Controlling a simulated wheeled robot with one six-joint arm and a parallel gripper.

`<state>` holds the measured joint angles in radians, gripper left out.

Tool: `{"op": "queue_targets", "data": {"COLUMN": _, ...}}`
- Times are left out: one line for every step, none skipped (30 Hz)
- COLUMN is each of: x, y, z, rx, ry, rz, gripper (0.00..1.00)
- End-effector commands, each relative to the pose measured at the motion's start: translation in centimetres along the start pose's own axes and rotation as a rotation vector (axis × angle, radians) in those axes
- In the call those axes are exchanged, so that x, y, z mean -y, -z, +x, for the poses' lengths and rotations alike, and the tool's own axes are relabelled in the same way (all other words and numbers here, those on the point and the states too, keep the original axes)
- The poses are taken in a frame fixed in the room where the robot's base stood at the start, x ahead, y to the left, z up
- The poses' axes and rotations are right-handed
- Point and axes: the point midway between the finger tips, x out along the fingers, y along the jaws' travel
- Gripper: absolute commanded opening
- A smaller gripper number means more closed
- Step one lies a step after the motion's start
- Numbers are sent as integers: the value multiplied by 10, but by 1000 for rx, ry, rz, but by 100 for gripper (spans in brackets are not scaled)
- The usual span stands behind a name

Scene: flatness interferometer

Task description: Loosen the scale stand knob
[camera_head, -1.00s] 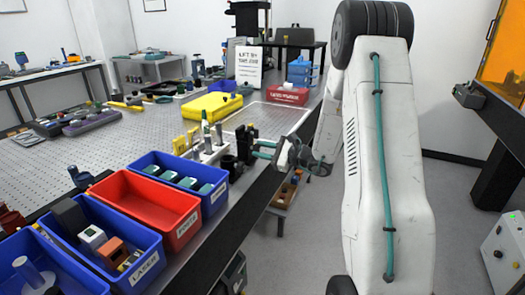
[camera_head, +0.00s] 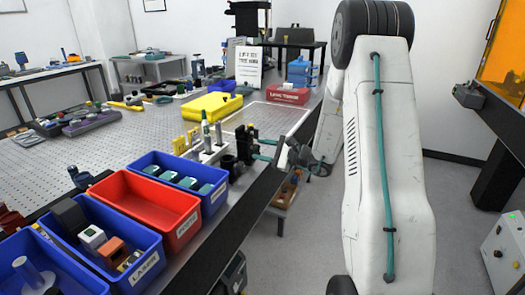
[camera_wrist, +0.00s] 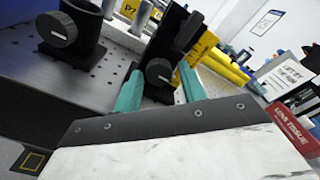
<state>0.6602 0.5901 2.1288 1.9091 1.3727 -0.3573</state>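A black stand (camera_head: 246,143) is at the right edge of the perforated bench. In the wrist view its dark round knob (camera_wrist: 158,72) has a ridged rim and a grey face. My gripper (camera_wrist: 160,84) has two teal fingers, spread apart, one on each side of this knob. I cannot tell whether they touch it. A second black stand with a larger knob (camera_wrist: 57,30) is at the upper left of the wrist view. Neither stand carries a readable name, so I cannot tell which is the scale stand. In the head view my gripper (camera_head: 265,150) reaches the stand from the right.
A holder with yellow-handled tools and a bottle (camera_head: 206,136) is left of the stand. Blue bins (camera_head: 152,262) and a red bin (camera_head: 148,207) line the near bench edge.

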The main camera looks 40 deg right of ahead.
Motion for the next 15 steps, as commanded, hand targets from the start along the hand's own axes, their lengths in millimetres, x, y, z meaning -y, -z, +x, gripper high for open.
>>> {"op": "queue_targets", "data": {"x": 0, "y": 0, "z": 0, "rx": 0, "ry": 0, "rz": 0, "gripper": 50}}
{"op": "queue_targets", "data": {"x": 0, "y": 0, "z": 0, "rx": 0, "ry": 0, "rz": 0, "gripper": 50}}
{"op": "queue_targets", "data": {"x": 0, "y": 0, "z": 0, "rx": 0, "ry": 0, "rz": 0, "gripper": 50}}
{"op": "queue_targets", "data": {"x": 0, "y": 0, "z": 0, "rx": 1, "ry": 0, "rz": 0, "gripper": 50}}
{"op": "queue_targets", "data": {"x": 0, "y": 0, "z": 0, "rx": 1, "ry": 0, "rz": 1, "gripper": 50}}
{"op": "queue_targets", "data": {"x": 0, "y": 0, "z": 0, "rx": 1, "ry": -1, "rz": 0, "gripper": 50}}
{"op": "queue_targets", "data": {"x": 0, "y": 0, "z": 0, "rx": 1, "ry": -1, "rz": 1, "gripper": 50}}
{"op": "queue_targets", "data": {"x": 0, "y": 0, "z": 0, "rx": 1, "ry": -1, "rz": 1, "gripper": 50}}
{"op": "queue_targets", "data": {"x": 0, "y": 0, "z": -1, "rx": 1, "ry": 0, "rz": 1, "gripper": 50}}
{"op": "queue_targets", "data": {"x": 0, "y": 0, "z": -2, "rx": 0, "ry": 0, "rz": 1, "gripper": 50}}
{"op": "queue_targets", "data": {"x": 0, "y": 0, "z": -4, "rx": 0, "ry": 0, "rz": 1, "gripper": 50}}
{"op": "queue_targets", "data": {"x": 0, "y": 0, "z": -8, "rx": -1, "ry": 1, "rz": 0, "gripper": 50}}
{"op": "queue_targets", "data": {"x": 1, "y": 0, "z": -12, "rx": -1, "ry": 1, "rz": 0, "gripper": 50}}
{"op": "queue_targets", "data": {"x": 1, "y": 0, "z": -16, "rx": 0, "ry": 1, "rz": 0, "gripper": 50}}
{"op": "queue_targets", "data": {"x": 1, "y": 0, "z": -24, "rx": -1, "ry": 3, "rz": 0, "gripper": 50}}
